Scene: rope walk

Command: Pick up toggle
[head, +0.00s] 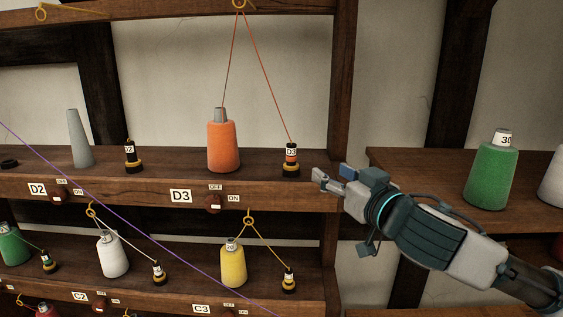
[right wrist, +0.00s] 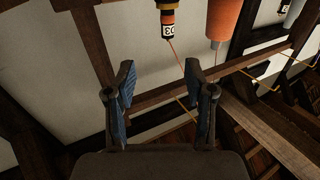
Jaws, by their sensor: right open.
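A small black toggle (head: 291,158) with a gold band, an orange band and a D3 label stands upright on the upper shelf near its right end. An orange thread runs from it up to a hook. The same toggle shows upside down at the top of the right wrist view (right wrist: 168,22). My right gripper (head: 320,180) is to the right of the toggle, apart from it, with its fingers pointing left. In the right wrist view the fingers (right wrist: 160,75) are spread with nothing between them. My left gripper is not in view.
An orange cone (head: 223,148) stands left of the toggle. A D2 toggle (head: 132,158) and a grey cone (head: 80,140) are farther left. A D3 switch (head: 212,202) is on the shelf's front edge. A dark post (head: 339,80) rises behind my gripper; a green cone (head: 490,178) stands right.

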